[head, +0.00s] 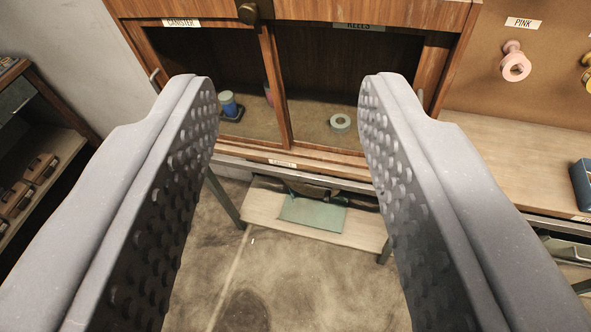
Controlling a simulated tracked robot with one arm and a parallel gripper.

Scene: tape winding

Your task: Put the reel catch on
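My gripper (287,90) is open and empty, its two grey studded fingers wide apart in front of a wooden cabinet (278,94). A dark round knob (248,12) sits at the top middle of the cabinet; I cannot tell whether it is the reel catch. The right compartment, under a partly hidden label (358,26) that seems to read "REELS", holds a flat grey-green ring-shaped reel (341,123). The left compartment, labelled "CANISTER" (181,23), holds a blue and green canister (229,104) on a dark base. Nothing clearly marked as a catch shows.
A low wooden shelf (355,229) with a green mat (312,213) is below the cabinet. At right, a pink spool (514,64) hangs under a "PINK" label, above a bench (520,165) with a blue box (582,185). A dark shelf (45,150) stands at left. The floor between is clear.

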